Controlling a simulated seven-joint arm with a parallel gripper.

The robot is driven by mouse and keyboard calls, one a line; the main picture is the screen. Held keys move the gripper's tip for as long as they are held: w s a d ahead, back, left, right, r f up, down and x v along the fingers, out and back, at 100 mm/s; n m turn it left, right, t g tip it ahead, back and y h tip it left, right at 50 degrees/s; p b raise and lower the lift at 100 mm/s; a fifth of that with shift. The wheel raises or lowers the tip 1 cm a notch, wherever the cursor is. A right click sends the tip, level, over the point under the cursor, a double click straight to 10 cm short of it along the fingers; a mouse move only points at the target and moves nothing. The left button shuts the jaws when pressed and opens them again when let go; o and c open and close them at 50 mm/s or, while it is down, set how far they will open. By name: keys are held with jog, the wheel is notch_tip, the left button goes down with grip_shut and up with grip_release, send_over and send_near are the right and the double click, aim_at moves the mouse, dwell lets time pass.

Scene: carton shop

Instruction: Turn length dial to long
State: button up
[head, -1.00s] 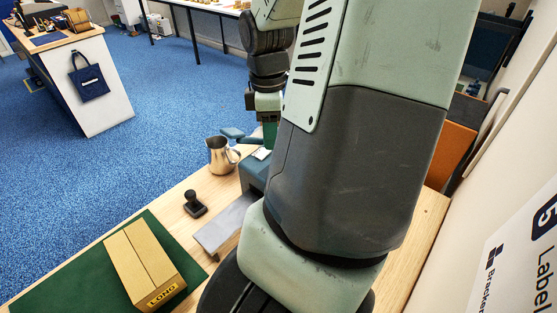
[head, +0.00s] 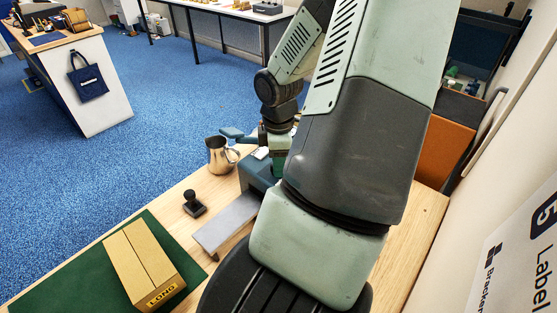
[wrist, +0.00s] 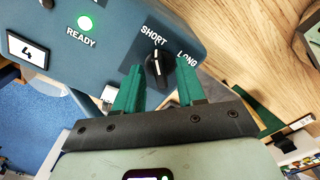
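The length dial (wrist: 159,68) is a black knob on the blue-grey machine (wrist: 120,45), between the printed words SHORT and LONG. Its white line points up toward the SHORT lettering. My gripper (wrist: 158,70) is open, with one green finger on each side of the knob and gaps showing beside it. I cannot tell how deep the fingertips reach around it. In the head view my arm hides most of the machine (head: 255,172) and the dial; my gripper (head: 279,163) shows beside the machine.
A green READY light (wrist: 85,22) glows on the panel. A steel jug (head: 219,155) and a black stamp (head: 194,203) stand left of the machine. A carton marked LONG (head: 142,262) lies on a green mat (head: 58,287). A grey plate (head: 226,222) extends from the machine.

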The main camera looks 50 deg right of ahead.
grip_shut()
dwell(0.5)
jog(key=m, duration=0.4)
jog(key=shift+m, duration=0.3)
jog(key=m, duration=0.4)
jog(key=shift+m, duration=0.3)
jog(key=m, duration=0.4)
jog(key=shift+m, duration=2.4)
